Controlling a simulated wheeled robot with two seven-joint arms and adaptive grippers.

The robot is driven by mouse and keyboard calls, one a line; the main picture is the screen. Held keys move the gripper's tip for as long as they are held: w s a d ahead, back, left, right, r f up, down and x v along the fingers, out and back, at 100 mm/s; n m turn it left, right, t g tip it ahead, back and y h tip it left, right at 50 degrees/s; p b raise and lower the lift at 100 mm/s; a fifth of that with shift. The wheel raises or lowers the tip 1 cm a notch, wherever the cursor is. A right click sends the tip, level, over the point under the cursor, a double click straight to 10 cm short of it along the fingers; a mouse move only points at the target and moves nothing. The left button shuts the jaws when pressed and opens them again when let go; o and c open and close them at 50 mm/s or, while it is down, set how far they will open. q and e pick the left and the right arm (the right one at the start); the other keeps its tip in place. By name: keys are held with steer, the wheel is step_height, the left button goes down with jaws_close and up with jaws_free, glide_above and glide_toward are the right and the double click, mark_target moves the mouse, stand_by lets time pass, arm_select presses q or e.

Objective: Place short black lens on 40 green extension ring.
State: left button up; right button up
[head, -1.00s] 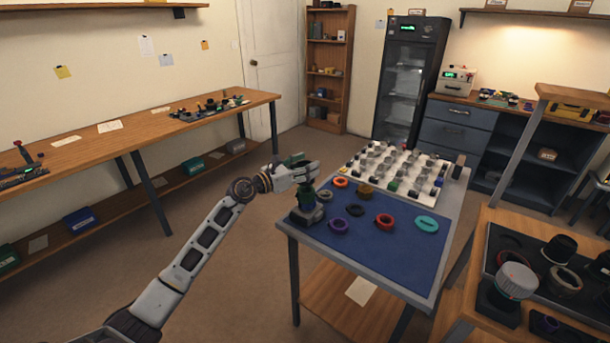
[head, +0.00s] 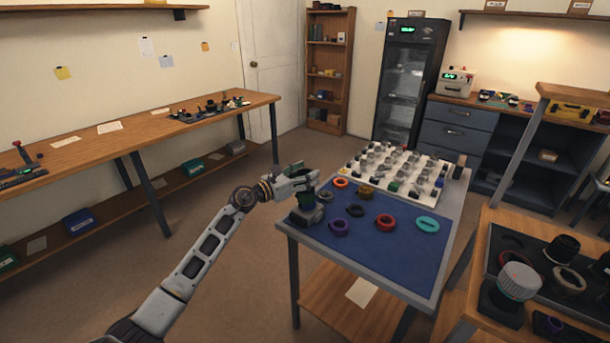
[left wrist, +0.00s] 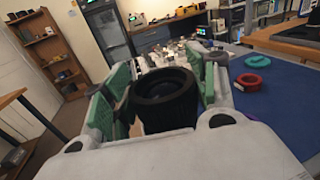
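My left gripper (head: 308,184) is over the near left corner of the blue-topped table. In the left wrist view, the short black lens (left wrist: 165,98) sits between its green finger pads (left wrist: 168,82), open end up. The fingers appear closed against its sides. Right below in the head view, a dark green piece (head: 306,201), apparently the green extension ring, sits over a grey stand (head: 308,216). The gripper partly covers it, and contact between lens and ring cannot be made out. My right gripper is not in view.
Loose rings lie on the blue mat (head: 375,262): purple (head: 338,228), black (head: 355,210), red (head: 385,222), teal (head: 428,223) and orange (head: 341,183). A white board (head: 405,165) with several small parts is behind them. The front of the mat is clear.

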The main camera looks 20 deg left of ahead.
arm_select(q)
steer(key=shift+o, duration=1.4)
